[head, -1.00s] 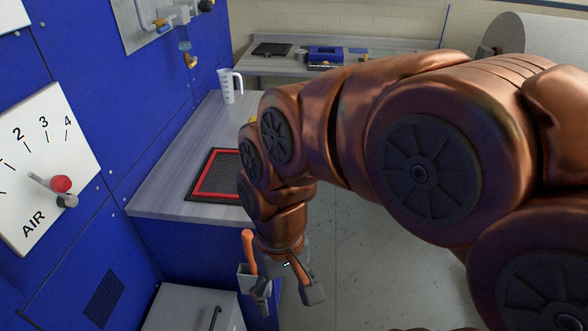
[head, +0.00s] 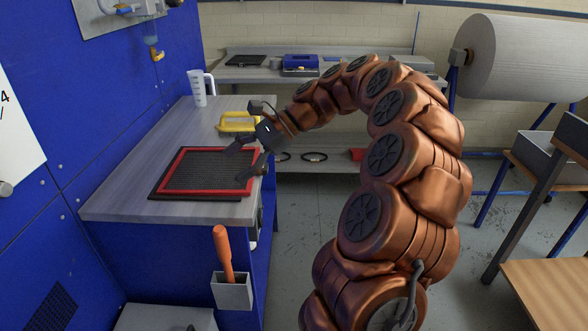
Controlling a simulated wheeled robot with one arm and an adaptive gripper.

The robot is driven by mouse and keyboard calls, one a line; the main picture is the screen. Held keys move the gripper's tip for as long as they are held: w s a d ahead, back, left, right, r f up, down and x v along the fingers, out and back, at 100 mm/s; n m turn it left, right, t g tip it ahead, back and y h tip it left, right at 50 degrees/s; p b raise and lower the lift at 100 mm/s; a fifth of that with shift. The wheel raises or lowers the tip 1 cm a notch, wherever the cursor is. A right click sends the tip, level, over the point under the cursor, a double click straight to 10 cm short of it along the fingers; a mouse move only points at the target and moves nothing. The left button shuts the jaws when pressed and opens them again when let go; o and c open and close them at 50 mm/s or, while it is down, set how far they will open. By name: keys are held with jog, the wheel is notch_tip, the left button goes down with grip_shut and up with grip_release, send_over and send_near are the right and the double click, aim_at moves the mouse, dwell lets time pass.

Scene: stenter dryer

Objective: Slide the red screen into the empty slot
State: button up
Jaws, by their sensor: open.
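The red screen (head: 208,190), a red-framed dark mesh panel, lies flat on the grey counter (head: 110,206). It rests on a black-framed screen (head: 170,195) of similar size. My gripper (head: 239,163) is open, with its dark fingers spread at the right edge of the red screen. I cannot tell whether a finger touches the frame. No empty slot can be made out in the head view.
A white measuring jug (head: 197,90) and a yellow tray (head: 237,122) stand farther back on the counter. An orange-handled tool (head: 222,250) sits in a grey holder (head: 232,292) on the counter's front side. A back bench (head: 345,82) carries a blue box (head: 300,62). Open floor lies right of the counter.

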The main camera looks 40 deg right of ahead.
aim_at(265, 166)
jog(key=w+d+f+m+t+b, duration=0.1)
jog(key=d+f+m+t+b, duration=0.2)
jog(key=d, duration=0.6)
jog(key=w+d+f+m+t, duration=0.1)
jog(key=d+f+m+t, duration=0.2)
jog(key=d, duration=0.5)
jog(key=shift+m+g, duration=0.6)
jog(key=shift+g, duration=0.1)
jog(key=shift+b+x, duration=0.6)
jog(key=shift+x, duration=3.05)
jog(key=shift+f, duration=0.2)
jog(key=shift+s, duration=0.1)
jog(key=shift+c, duration=0.2)
jog(key=c, duration=1.3)
jog(key=shift+s+d+p, duration=1.1)
jog(key=shift+s+d, duration=0.7)
jog(key=shift+d, duration=0.3)
jog(key=o, duration=1.3)
